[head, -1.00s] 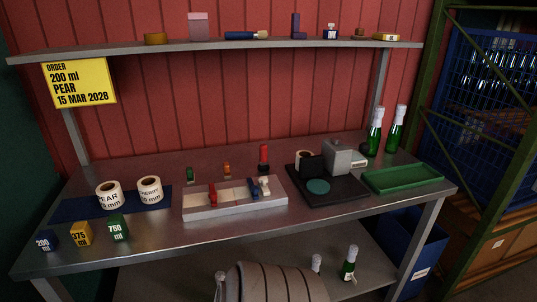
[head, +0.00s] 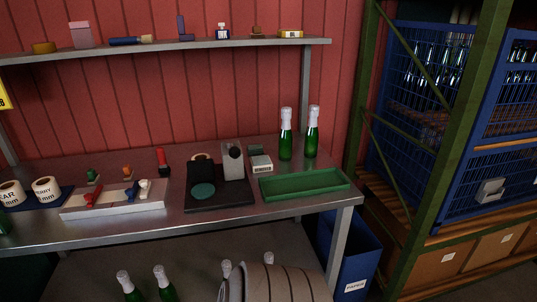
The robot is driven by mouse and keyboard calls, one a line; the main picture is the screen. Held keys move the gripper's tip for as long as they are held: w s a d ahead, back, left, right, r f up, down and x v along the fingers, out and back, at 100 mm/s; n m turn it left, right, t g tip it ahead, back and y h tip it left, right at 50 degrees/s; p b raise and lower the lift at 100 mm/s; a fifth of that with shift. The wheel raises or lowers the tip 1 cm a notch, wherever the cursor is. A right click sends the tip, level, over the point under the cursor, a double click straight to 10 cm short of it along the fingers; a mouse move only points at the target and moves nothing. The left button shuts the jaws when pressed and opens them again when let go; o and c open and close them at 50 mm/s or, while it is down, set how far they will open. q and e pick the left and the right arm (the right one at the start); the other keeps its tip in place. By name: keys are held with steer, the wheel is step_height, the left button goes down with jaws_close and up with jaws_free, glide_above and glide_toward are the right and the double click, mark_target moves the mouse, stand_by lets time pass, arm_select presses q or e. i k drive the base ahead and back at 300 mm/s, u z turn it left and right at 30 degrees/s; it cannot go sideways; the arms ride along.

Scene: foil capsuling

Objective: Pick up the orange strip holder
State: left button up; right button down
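A small orange piece (head: 127,170), which looks like the orange strip holder, stands on the metal bench behind a pale tray (head: 110,208). It sits between a similar green piece (head: 92,174) on its left and a taller red piece with a dark base (head: 163,160) on its right. It is small in the head view, so its details are hard to tell. Neither of my grippers is in view.
The tray holds red, blue and white tools. Right of it are a black stand (head: 222,207), a green tray (head: 305,194) and two green bottles (head: 285,142). Label rolls (head: 46,189) lie at left. A blue bin (head: 352,260) and rack post (head: 447,150) stand at right.

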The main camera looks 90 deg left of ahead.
mark_target(129, 173)
steer(key=u, duration=2.3)
